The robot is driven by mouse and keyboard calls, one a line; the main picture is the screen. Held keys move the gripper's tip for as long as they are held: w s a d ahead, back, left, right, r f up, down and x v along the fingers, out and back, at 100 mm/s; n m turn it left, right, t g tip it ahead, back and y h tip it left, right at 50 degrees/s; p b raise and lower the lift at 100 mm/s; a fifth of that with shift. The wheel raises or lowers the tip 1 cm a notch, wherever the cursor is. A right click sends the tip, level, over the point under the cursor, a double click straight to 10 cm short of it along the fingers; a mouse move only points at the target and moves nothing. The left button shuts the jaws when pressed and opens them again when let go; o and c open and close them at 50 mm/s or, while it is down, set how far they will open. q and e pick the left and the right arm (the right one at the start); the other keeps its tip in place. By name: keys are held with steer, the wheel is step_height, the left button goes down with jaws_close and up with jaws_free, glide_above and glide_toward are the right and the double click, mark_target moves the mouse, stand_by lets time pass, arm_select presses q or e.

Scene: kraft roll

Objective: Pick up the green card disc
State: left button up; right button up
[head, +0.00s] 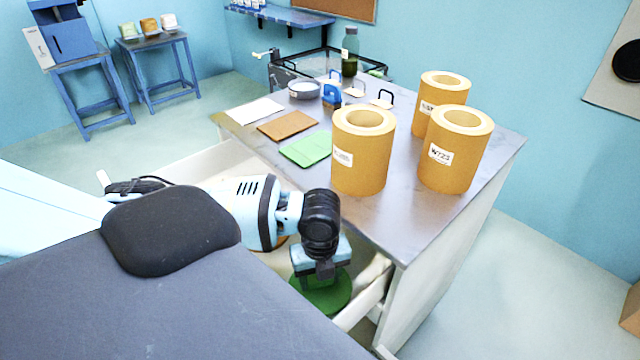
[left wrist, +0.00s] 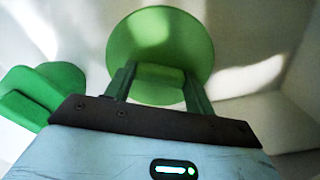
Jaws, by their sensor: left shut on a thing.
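The green card disc (head: 338,298) is in the open white drawer at the front of the workbench, partly hidden under my left gripper (head: 320,280). In the left wrist view the round disc (left wrist: 165,35) lies beyond the fingers, with a raised green part between them. My left gripper (left wrist: 158,92) is shut on that part of the disc. Whether the disc touches the drawer floor cannot be told. My right gripper is not in view.
Other green pieces (left wrist: 45,88) lie beside the disc. The drawer wall (head: 368,296) is close on the right. On the bench top (head: 400,225) stand several kraft rolls (head: 360,160), a green sheet (head: 306,149) and a brown sheet (head: 287,126).

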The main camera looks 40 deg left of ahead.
arm_select(q)
step_height(320, 180, up, 9)
steer(key=shift+r+p, duration=0.15)
steer(key=shift+p, duration=0.15)
